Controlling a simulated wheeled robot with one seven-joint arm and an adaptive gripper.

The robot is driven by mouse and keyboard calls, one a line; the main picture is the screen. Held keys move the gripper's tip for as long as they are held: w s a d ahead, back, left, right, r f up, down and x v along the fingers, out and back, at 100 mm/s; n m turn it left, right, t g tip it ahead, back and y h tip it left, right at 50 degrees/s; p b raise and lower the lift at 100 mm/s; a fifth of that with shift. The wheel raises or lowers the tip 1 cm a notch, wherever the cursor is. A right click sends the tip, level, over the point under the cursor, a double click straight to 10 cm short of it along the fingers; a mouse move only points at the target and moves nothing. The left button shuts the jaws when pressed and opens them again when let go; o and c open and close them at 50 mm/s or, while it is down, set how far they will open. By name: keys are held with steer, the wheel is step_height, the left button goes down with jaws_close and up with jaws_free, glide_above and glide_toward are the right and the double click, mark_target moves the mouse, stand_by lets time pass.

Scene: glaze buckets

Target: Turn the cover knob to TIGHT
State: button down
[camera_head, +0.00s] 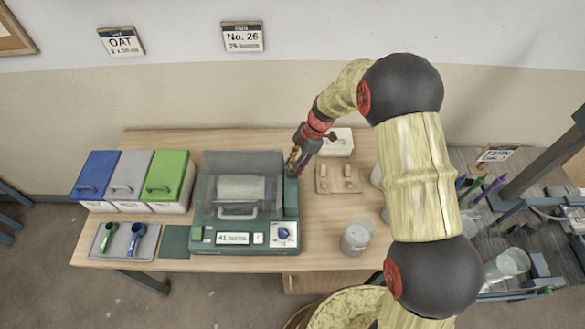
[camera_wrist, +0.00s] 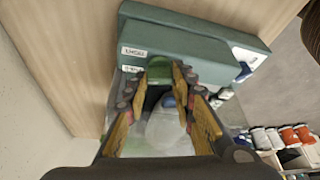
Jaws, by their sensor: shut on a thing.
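The teal machine (camera_head: 244,248) stands on the table with a clear cover (camera_head: 215,185) over a pale block. My gripper (camera_head: 292,168) reaches down at the machine's back right corner, beside the cover. In the wrist view my gripper (camera_wrist: 165,75) is shut on a rounded green piece, which looks like the cover knob (camera_wrist: 157,72). The fingers hide part of it, and its turn position cannot be told. Small white labels (camera_wrist: 133,52) sit on the teal housing (camera_wrist: 185,42) near it; their text is too small to read surely. A blue dial (camera_head: 283,233) is on the front panel.
Blue, grey and green lidded bins (camera_head: 172,180) stand at left, with a scoop tray (camera_head: 125,240) before them. Right of the machine are a wooden peg block (camera_head: 338,179), a white box (camera_head: 338,143) and a clear jar (camera_head: 355,237). Some tabletop between them is free.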

steer(key=m+b, duration=0.1)
steer(key=b, duration=0.1)
steer(key=m+t+b, duration=0.1)
steer(key=m+b, duration=0.1)
steer(key=shift+s+f+m+t, duration=0.1)
steer(key=shift+f+m+t, duration=0.1)
steer(key=shift+m+t, duration=0.1)
steer(key=m+t+b, duration=0.1)
steer(key=m+b, duration=0.2)
steer(key=shift+s+r+m, duration=0.1)
steer(key=shift+m, duration=0.2)
steer(key=shift+r+m+t+h+b, duration=0.1)
steer(key=shift+m+t+h+b, duration=0.3)
steer(key=shift+m, duration=0.8)
steer(key=shift+s+r+m+t+p, duration=0.1)
steer(key=shift+m+t+p, duration=0.4)
steer(key=shift+m, duration=0.9)
steer(key=c, duration=1.5)
jaws_free()
steer(key=shift+a+r, duration=0.1)
steer(key=shift+r, duration=0.1)
